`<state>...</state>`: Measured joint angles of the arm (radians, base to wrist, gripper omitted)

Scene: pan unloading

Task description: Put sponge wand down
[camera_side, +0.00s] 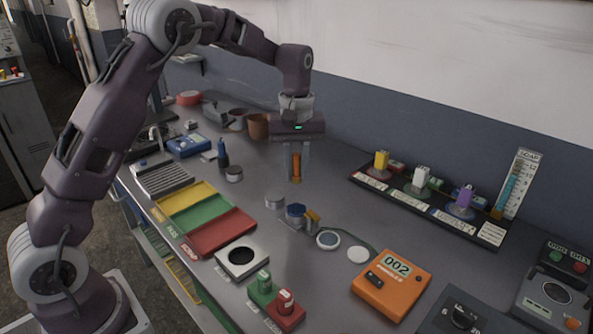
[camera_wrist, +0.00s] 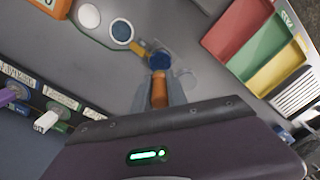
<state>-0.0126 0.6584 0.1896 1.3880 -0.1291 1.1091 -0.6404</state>
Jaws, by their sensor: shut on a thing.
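The sponge wand (camera_side: 296,168) shows as an upright orange-brown stick between the fingers of my gripper (camera_side: 297,176). My gripper is shut on it and holds it above the grey bench, with its lower end apart from the surface. In the wrist view the wand (camera_wrist: 160,92) sits between the two grey fingers (camera_wrist: 160,100). A blue-topped round holder (camera_side: 295,212) with a yellow-brown piece beside it stands on the bench, below and slightly in front of the gripper. The holder (camera_wrist: 160,60) also shows just beyond the wand in the wrist view. The fingers partly hide the wand.
Yellow, green and red trays (camera_side: 222,232) lie left. An orange box reading 002 (camera_side: 391,283) is at front right. A dark rack (camera_side: 430,205) with several coloured pieces runs along the wall. Bench behind the holder is clear.

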